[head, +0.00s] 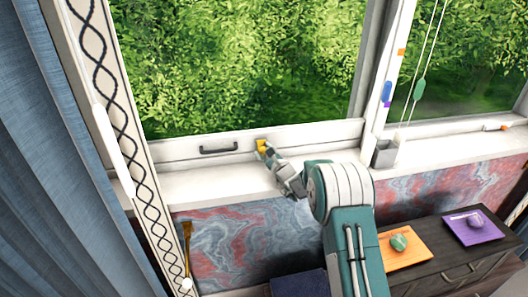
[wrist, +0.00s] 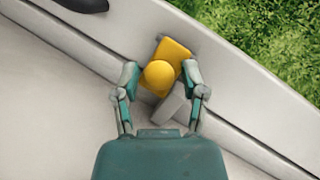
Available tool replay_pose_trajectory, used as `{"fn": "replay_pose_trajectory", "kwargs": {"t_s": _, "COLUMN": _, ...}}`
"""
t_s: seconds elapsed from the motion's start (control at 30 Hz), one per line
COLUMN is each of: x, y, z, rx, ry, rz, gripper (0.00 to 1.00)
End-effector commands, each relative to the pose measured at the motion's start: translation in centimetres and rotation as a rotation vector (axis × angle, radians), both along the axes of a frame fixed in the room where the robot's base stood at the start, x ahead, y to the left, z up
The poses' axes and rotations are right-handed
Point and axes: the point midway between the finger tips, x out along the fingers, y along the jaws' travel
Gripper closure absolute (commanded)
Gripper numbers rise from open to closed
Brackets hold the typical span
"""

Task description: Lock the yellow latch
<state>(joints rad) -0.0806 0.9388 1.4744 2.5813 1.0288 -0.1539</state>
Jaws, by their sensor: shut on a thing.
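The yellow latch (head: 262,145) sits on the white bottom rail of the window (head: 300,135), to the right of a dark handle (head: 218,149). In the wrist view the latch (wrist: 172,62) shows a flat yellow plate with a round yellow knob (wrist: 159,76) and a grey block (wrist: 173,105) beside it. My gripper (head: 270,152) reaches the latch from the lower right. In the wrist view my gripper (wrist: 161,80) has one finger on each side of the yellow knob and is shut on the latch. The exact contact points are hard to see.
A white sill (head: 215,182) runs below the window. A blue curtain (head: 50,150) hangs at the left. A grey cup (head: 384,154) stands on the sill at the right. A dark cabinet (head: 450,262) holds an orange mat (head: 410,258) and a purple mat (head: 478,238).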

Motion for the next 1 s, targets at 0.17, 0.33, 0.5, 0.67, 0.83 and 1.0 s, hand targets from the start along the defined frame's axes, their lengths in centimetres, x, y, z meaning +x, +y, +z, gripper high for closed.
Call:
{"fn": "replay_pose_trajectory", "kwargs": {"t_s": 0.17, "x": -0.1, "y": 0.1, "z": -0.5, "rx": -0.004, "ry": 0.011, "rz": 0.002, "gripper": 0.34}}
{"fn": "replay_pose_trajectory", "kwargs": {"t_s": 0.33, "x": -0.1, "y": 0.1, "z": -0.3, "rx": -0.002, "ry": 0.007, "rz": 0.001, "gripper": 0.34}}
{"fn": "replay_pose_trajectory", "kwargs": {"t_s": 0.5, "x": -0.3, "y": -0.1, "z": -0.1, "rx": -0.002, "ry": 0.005, "rz": 0.001, "gripper": 0.34}}
{"fn": "replay_pose_trajectory", "kwargs": {"t_s": 0.67, "x": -1.7, "y": -1.0, "z": -0.3, "rx": -0.002, "ry": 0.006, "rz": -0.001, "gripper": 0.34}}
{"fn": "replay_pose_trajectory", "kwargs": {"t_s": 0.83, "x": -4.2, "y": -2.6, "z": -0.6, "rx": -0.002, "ry": 0.008, "rz": -0.001, "gripper": 0.34}}
{"fn": "replay_pose_trajectory", "kwargs": {"t_s": 1.0, "x": -7.0, "y": -4.3, "z": -1.0, "rx": -0.003, "ry": 0.008, "rz": -0.001, "gripper": 0.34}}
